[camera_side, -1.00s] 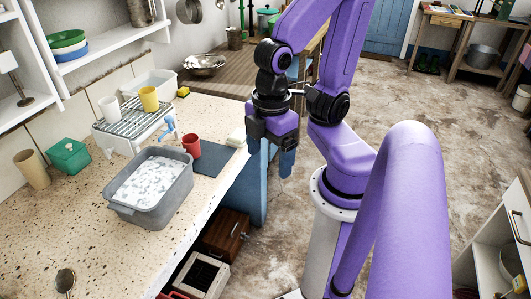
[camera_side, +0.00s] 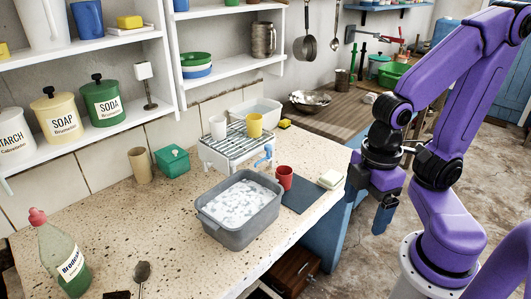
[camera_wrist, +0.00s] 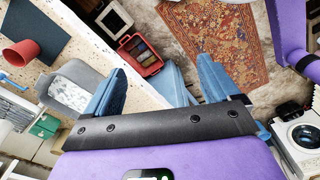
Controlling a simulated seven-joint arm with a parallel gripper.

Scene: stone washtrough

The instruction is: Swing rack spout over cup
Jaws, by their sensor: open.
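The wire dish rack (camera_side: 236,143) stands on a white base at the back of the stone counter. Its light blue spout (camera_side: 265,156) sticks out at the rack's front right, near the grey basin's back rim. A red cup (camera_side: 285,178) stands upright on a dark mat (camera_side: 306,195), right of the spout and apart from it. The red cup also shows in the wrist view (camera_wrist: 22,53). A white cup (camera_side: 218,127) and a yellow cup (camera_side: 255,125) stand on the rack. My gripper (camera_side: 383,212) is open and empty, right of the counter's edge; its fingers spread in the wrist view (camera_wrist: 162,70).
A grey basin (camera_side: 212,228) of suds stands in front of the rack. A white sponge or soap block (camera_side: 330,179) lies by the counter's right edge. A green box (camera_side: 172,159), a tan tumbler (camera_side: 140,165) and a bottle (camera_side: 62,255) stand left. The front counter is mostly clear.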

